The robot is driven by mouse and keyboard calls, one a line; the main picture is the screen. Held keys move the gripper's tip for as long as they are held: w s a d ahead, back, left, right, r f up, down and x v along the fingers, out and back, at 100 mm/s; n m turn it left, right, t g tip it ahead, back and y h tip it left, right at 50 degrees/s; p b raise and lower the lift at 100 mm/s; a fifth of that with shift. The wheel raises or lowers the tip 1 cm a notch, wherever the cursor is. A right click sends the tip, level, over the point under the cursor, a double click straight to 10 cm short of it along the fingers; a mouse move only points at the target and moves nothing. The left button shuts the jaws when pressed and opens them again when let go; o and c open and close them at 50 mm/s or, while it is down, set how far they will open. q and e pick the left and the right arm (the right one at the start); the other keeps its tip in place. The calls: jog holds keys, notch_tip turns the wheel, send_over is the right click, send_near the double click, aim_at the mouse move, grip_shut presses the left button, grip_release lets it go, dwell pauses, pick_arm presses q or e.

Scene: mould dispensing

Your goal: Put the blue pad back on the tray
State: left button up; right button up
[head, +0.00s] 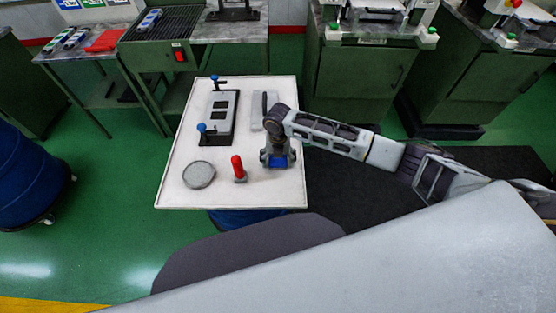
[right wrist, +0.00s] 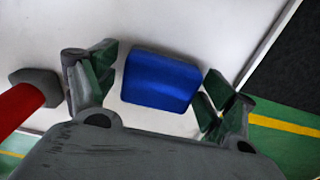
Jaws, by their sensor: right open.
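The blue pad (right wrist: 160,80) is a rounded rectangular block, seen in the right wrist view between the two fingers of my right gripper (right wrist: 150,88). A gap shows on each side of it, so the fingers are apart and not closed on it. In the head view my right gripper (head: 277,162) points down over the right part of the white rimmed table top (head: 223,185). Some of the blue pad (head: 278,161) shows there, partly hidden by the gripper. A pale flat rectangle (head: 259,112), perhaps a tray, lies behind the gripper. My left gripper is not in view.
A red-handled tool (head: 238,168) stands just left of my right gripper. A round grey disc (head: 199,175) lies farther left. A dark mould plate (head: 219,115) with blue-knobbed posts is behind them. Green machines (head: 350,80) stand at the back. The front left table corner is clear.

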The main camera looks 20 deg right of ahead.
jog(key=shift+r, duration=0.1)
notch_tip(320, 180, up, 12)
dwell(0.9)
